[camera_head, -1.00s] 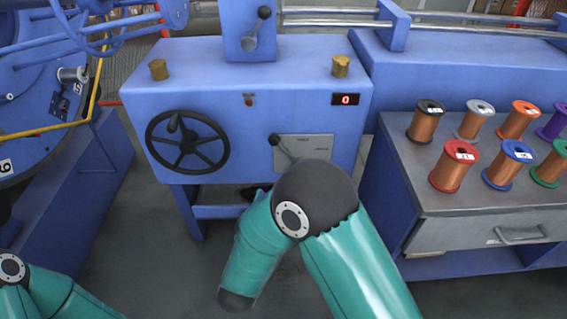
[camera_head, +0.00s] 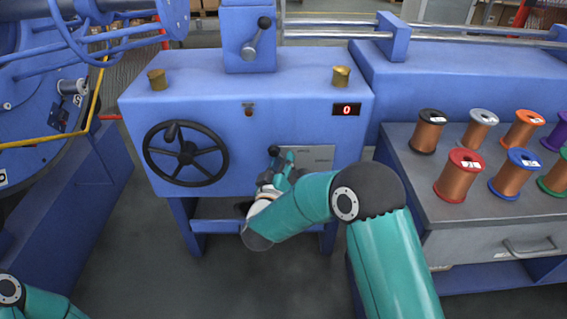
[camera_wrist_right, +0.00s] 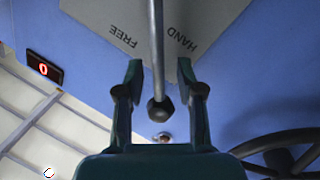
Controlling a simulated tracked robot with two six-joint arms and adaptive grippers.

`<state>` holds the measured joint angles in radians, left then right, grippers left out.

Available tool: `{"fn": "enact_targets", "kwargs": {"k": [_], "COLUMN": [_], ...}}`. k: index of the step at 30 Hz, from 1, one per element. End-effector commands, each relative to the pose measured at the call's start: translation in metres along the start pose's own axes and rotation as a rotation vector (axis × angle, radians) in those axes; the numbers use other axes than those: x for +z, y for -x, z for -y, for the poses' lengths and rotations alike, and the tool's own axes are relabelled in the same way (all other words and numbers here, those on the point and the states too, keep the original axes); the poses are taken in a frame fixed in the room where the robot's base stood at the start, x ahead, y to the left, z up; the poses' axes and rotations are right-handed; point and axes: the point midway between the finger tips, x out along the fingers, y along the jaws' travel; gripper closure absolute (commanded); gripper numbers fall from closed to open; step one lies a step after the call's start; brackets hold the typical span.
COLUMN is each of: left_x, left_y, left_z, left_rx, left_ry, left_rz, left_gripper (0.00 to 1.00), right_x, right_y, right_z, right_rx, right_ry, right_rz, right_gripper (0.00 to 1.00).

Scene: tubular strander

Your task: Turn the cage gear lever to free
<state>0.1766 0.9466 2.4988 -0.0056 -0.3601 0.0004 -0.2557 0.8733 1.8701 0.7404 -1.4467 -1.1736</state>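The cage gear lever is a thin grey rod with a dark knob (camera_wrist_right: 160,109) in the right wrist view. Its knob (camera_head: 273,151) shows at the left of the grey plate (camera_head: 318,154) in the head view. In the wrist view the rod runs between the words FREE and HAND on the plate (camera_wrist_right: 205,18). My right gripper (camera_wrist_right: 160,74) is open, one finger on each side of the rod, with no clear contact. In the head view the right gripper (camera_head: 283,166) is at the lever, partly hidden by my arm. My left gripper is out of view.
A black handwheel (camera_head: 187,153) is left of the lever. A red display (camera_head: 346,109) reading 0 is above right. Another lever (camera_head: 254,42) stands on the upper post. Copper spools (camera_head: 460,176) stand on the grey-topped cabinet (camera_head: 440,215) at right.

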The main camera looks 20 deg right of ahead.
Motion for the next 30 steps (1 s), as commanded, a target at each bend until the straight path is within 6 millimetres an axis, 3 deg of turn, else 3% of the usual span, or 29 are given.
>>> {"fn": "enact_targets", "kwargs": {"k": [12,19,30], "left_x": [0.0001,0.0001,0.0], "left_y": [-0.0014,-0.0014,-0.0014], "left_z": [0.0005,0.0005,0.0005], "left_rx": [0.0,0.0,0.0], "left_ry": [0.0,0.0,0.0], "left_rz": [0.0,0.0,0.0], "left_gripper": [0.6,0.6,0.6], "right_x": [0.0003,0.0005,0.0005], "right_y": [-0.009,-0.0089,-0.0085], "right_z": [-0.0004,-0.0006,0.0], "right_rx": [0.0,0.0,-0.002], "right_ry": [0.0,0.0,0.0], "right_rz": [0.0,0.001,0.0], "right_gripper": [0.63,0.99,1.0]}}
